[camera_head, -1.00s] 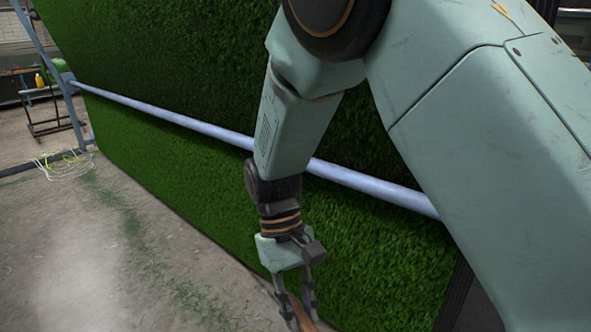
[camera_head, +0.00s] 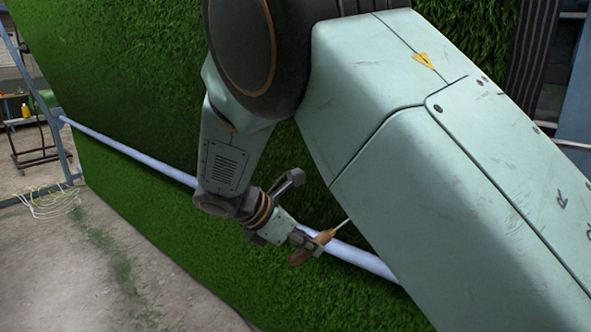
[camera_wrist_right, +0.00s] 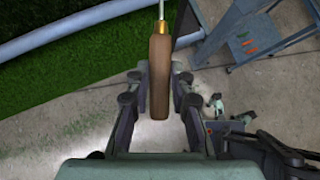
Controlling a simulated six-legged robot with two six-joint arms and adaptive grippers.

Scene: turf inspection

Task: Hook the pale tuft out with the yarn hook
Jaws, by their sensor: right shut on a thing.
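My right gripper (camera_head: 312,243) is shut on the brown wooden handle of the yarn hook (camera_head: 324,237). The hook's thin pale shaft points up and right, in front of the green turf (camera_head: 130,190). In the right wrist view the handle (camera_wrist_right: 159,85) stands upright between the two fingers of the gripper (camera_wrist_right: 158,95), with a brass collar and a metal shaft running out of the top edge. The hook's tip is out of that view. I cannot make out the pale tuft in either view. My left gripper is not in view.
A pale blue roller bar (camera_head: 135,155) crosses the turf face on a slant and passes behind my right arm. Yellowish cables (camera_head: 50,203) lie on the dusty floor (camera_head: 110,275) at left. A grey frame (camera_wrist_right: 245,40) stands at upper right in the wrist view.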

